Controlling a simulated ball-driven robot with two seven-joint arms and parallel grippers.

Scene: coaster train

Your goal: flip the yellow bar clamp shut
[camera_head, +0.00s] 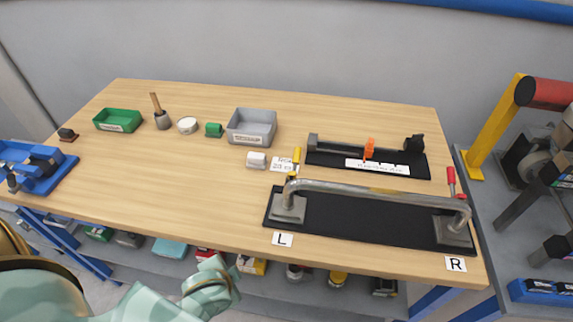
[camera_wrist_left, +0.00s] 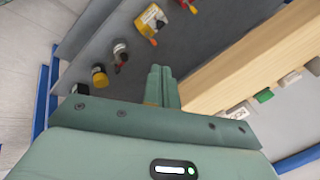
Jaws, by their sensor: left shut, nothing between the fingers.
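The yellow bar clamp (camera_head: 296,156) is at the left end of the black base plate (camera_head: 345,219), behind the foot of the grey metal bar (camera_head: 380,191) near the L label. Its yellow handle stands up, and its lower part is partly hidden by the bar. My left arm comes in at the bottom left of the head view, in front of the table. In the left wrist view my left gripper (camera_wrist_left: 162,88) is shut and empty, off the table's front edge and apart from the clamp. My right gripper is not in view.
A red-handled clamp (camera_head: 452,181) stands at the bar's right end. A second black fixture (camera_head: 325,155) with an orange part lies behind the bar. A grey bin (camera_head: 252,127), a green bin (camera_head: 118,121) and small parts stand at the back left.

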